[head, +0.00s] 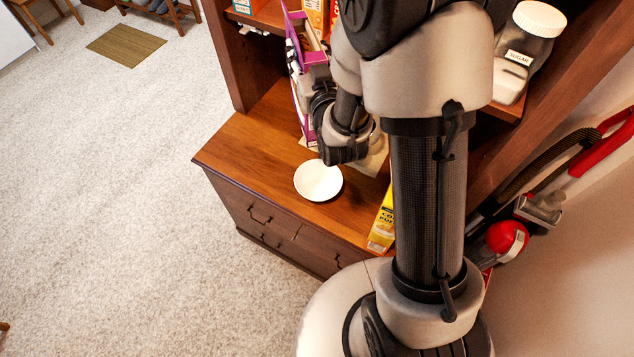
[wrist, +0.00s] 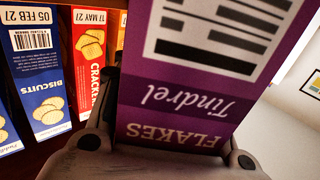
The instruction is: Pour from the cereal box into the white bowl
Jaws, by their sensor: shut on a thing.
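The white bowl (head: 318,181) stands on the wooden hutch top, near its front edge, and looks empty. The purple cereal box (head: 303,50) is partly hidden behind my arm in the head view. In the wrist view the purple box (wrist: 195,90) fills the middle, with "FLAKES" and "Tindrel" printed upside down. My gripper (wrist: 165,150) is shut on the purple box, a finger on each side of it. In the head view the box is beyond the bowl and roughly upright; whether it touches the hutch top is hidden.
A yellow box (head: 383,225) stands right of the bowl, partly behind my arm. A sugar jar (head: 527,45) is on the shelf at right. A blue biscuits box (wrist: 40,80) and a red crackers box (wrist: 92,55) show in the wrist view. The hutch top (head: 240,140) is clear left of the bowl.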

